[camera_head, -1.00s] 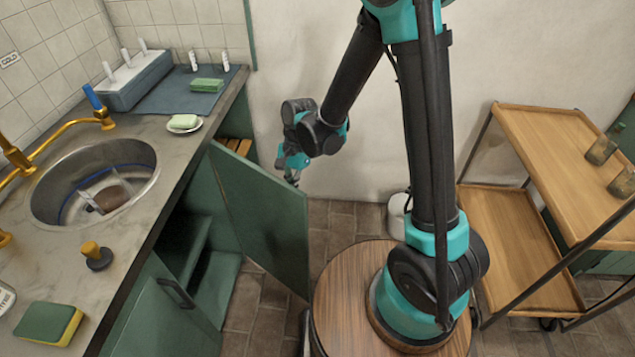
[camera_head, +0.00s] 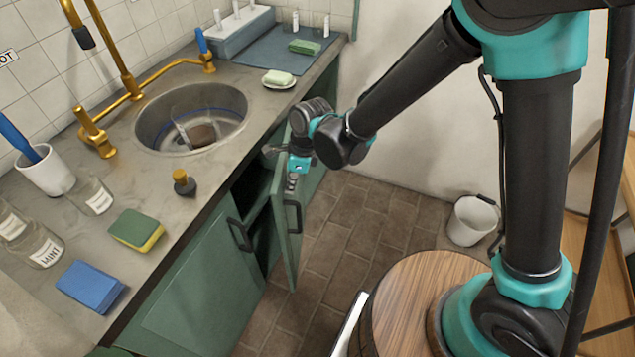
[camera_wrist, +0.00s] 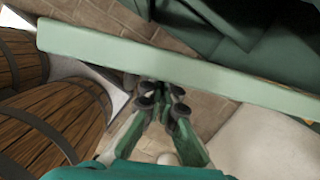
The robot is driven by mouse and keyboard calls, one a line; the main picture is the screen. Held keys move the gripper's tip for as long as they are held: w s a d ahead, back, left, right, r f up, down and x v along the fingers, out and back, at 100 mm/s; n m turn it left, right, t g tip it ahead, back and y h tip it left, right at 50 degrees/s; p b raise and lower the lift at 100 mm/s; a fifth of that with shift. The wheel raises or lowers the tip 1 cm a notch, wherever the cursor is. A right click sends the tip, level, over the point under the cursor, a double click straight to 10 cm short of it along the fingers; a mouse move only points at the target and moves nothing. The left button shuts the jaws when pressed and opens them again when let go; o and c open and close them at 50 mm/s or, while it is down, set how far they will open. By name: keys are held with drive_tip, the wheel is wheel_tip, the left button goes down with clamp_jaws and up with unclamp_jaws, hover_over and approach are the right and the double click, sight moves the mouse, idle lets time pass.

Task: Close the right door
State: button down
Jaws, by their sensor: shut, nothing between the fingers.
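The right door (camera_head: 285,235) is a green cabinet panel under the counter. It stands partly open, with its free edge swung out from the dark cabinet opening. Its dark handle (camera_head: 297,216) is on the outer face. In the wrist view the door's pale green edge (camera_wrist: 120,56) crosses the picture. My gripper (camera_head: 291,182) is shut and empty, at the outer face near the top and free edge. In the wrist view its fingertips (camera_wrist: 162,92) are close against the door; I cannot tell whether they touch it.
The left door (camera_head: 200,285) is shut. The counter with the sink (camera_head: 190,105) lies above. A white bucket (camera_head: 472,220) stands on the floor by the wall. Barrels (camera_wrist: 60,110) show in the wrist view. Tiled floor (camera_head: 345,235) is free beside the door.

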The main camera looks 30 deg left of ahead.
drive_tip(key=s+a, duration=0.2)
drive_tip(key=a, duration=0.4)
drive_tip(key=shift+s, duration=0.15)
idle(0.3)
